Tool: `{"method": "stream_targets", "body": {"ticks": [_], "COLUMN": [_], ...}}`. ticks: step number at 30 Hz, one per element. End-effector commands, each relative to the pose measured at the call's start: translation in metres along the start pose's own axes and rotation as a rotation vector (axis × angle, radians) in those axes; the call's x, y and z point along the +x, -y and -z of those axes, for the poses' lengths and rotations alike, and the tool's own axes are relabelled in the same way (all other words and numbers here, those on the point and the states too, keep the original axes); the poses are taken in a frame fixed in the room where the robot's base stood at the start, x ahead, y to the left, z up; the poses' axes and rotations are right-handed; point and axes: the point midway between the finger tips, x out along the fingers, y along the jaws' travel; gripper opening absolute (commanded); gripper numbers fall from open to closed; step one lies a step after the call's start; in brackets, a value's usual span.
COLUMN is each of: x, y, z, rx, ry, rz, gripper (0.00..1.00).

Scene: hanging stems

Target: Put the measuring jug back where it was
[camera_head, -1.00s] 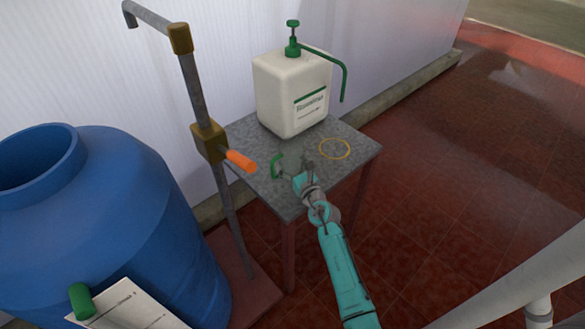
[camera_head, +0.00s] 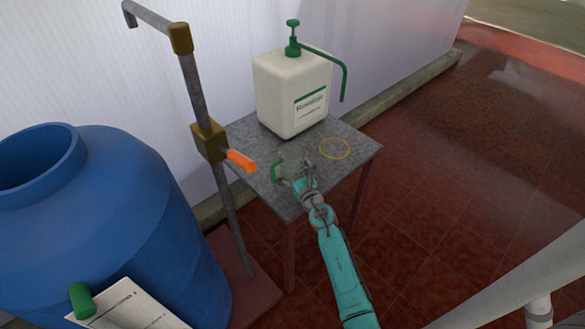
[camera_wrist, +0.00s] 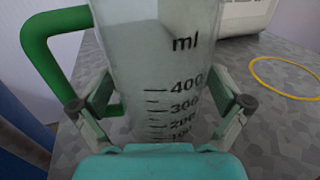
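The measuring jug is clear with a green handle; its handle (camera_head: 277,171) shows over the left part of the table in the head view. In the wrist view the jug (camera_wrist: 165,70) stands upright between my fingers, with its ml scale facing me and its handle to the left. Its top is out of frame and its base is partly hidden by my wrist. My gripper (camera_head: 296,172) is shut on the jug, with a finger against each side (camera_wrist: 160,104). I cannot tell whether the base touches the table. A yellow ring (camera_head: 321,150) marks the tabletop right of the jug.
The grey table (camera_head: 352,143) bears a white pump canister (camera_head: 275,95) at the back. A standpipe (camera_head: 193,85) with an orange lever (camera_head: 241,160) rises at the table's left. A blue barrel (camera_head: 120,220) stands further left. The ring's area is clear.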

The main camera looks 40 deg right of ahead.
Motion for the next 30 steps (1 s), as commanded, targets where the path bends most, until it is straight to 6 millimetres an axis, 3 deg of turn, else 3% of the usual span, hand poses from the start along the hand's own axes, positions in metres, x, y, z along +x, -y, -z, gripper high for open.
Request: {"method": "stream_targets", "body": {"ticks": [10,24,30], "x": [-0.003,-0.088,-0.112], "y": [0.000,0.000,0.000], "z": [-0.003,-0.002,-0.002], "rx": [-0.001,0.001,0.001], "ry": [0.000,-0.002,-0.001], "rz": [0.001,0.001,0.001], "gripper": [1.00,1.00,1.00]}}
